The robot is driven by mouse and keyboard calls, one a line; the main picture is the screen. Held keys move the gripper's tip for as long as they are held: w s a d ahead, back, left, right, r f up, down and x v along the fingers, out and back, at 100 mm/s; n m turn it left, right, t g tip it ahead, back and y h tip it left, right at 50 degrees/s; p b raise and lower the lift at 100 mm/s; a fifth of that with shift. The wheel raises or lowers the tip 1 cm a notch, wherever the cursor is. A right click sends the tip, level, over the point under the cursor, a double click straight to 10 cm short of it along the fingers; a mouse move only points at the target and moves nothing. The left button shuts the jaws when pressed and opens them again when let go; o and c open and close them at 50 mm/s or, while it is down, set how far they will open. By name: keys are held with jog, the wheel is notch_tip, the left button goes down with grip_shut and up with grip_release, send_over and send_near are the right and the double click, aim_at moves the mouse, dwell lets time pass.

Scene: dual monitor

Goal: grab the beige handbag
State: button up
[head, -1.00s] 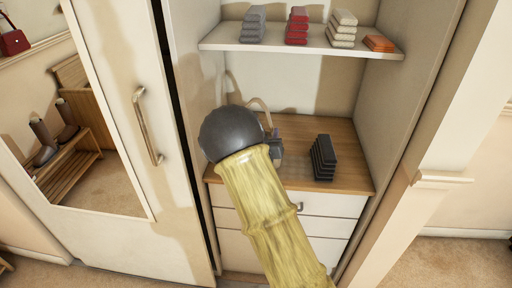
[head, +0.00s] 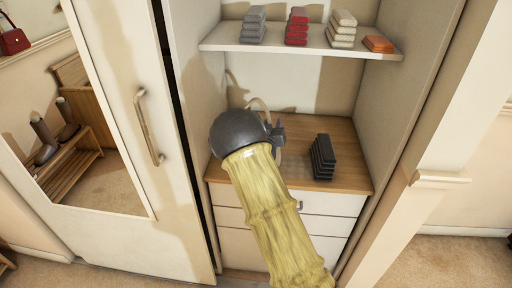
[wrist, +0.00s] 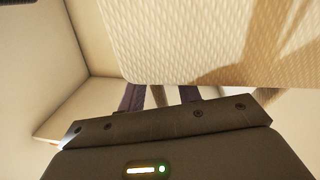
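The beige handbag (wrist: 200,40) fills the upper part of the wrist view as a woven, pale surface very close to the camera. In the head view only its thin beige handle (head: 258,102) shows, above the wooden counter; the arm hides most of the bag. My gripper (wrist: 160,96) shows two dark fingers spread apart in the wrist view. Beige strap-like pieces show between and beside the fingers, and no grip on them is visible. In the head view the gripper (head: 277,134) is partly hidden behind my dark wrist, beside the handle.
Black stacked items (head: 323,158) lie on the wooden counter (head: 345,150) to the right. A shelf (head: 300,45) above holds folded grey, red, cream and orange items. A mirrored sliding door (head: 110,120) stands left; the closet's side wall (head: 405,90) bounds the right.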

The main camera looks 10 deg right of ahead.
dwell(0.4)
grip_shut()
dwell(1.3)
